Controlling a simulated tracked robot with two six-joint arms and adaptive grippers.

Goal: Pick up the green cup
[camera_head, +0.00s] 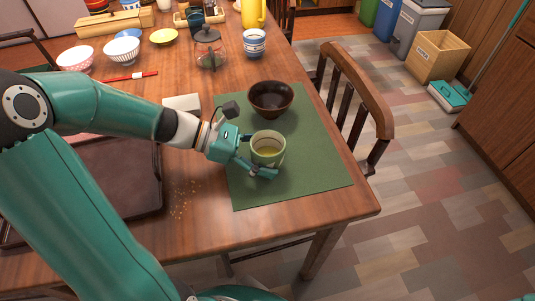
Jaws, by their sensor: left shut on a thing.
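The green cup (268,150) stands upright on the green mat (310,183) near the table's right end and has a yellowish liquid or inside showing. My left gripper (264,156) is shut on the cup from its left side, with one finger in front of it and one behind. I cannot tell whether the cup is lifted off the mat. My right gripper is not in view.
A dark brown bowl (270,98) sits on the mat just behind the cup. A dark tray (118,180) lies to the left under my arm. A white block (181,103), a glass pot (209,48) and a striped cup (254,43) stand farther back. A wooden chair (357,88) is at the right edge.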

